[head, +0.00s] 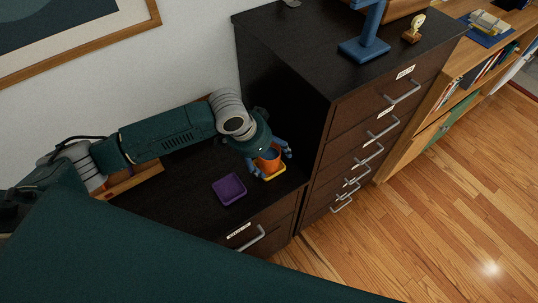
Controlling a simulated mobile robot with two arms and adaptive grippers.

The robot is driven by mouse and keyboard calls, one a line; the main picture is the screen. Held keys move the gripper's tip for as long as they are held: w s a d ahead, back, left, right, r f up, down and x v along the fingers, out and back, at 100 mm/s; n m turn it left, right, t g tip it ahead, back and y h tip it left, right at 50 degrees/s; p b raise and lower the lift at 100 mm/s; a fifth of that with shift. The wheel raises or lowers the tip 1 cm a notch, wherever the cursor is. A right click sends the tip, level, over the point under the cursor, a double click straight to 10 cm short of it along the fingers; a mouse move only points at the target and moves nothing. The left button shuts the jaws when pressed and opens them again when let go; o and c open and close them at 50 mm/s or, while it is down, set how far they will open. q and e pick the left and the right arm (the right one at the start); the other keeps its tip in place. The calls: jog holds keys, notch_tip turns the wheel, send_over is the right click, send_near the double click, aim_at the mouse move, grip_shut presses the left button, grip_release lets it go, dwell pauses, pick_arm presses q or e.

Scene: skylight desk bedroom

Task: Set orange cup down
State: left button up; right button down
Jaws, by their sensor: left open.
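The orange cup (267,162) stands upright at the right end of the low dark cabinet top (195,207), on or just above a yellow tray (274,177). I cannot tell whether its base touches the tray. My left gripper (268,164) is open, with its blue fingers spread on both sides of the cup. The gripper's palm hides part of the cup's far side. My right gripper is not in view.
A purple tray (229,188) lies to the left of the cup. A tall dark drawer cabinet (290,45) rises close on the right, with a blue stand (364,48) on top. Wooden floor (430,220) is clear at the right.

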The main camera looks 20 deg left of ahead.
pick_arm(q)
jog(key=shift+a+r, duration=0.1)
jog(key=shift+r, duration=0.45)
jog(key=v, duration=1.1)
jog(key=shift+b, duration=0.45)
jog(key=shift+s, duration=0.15)
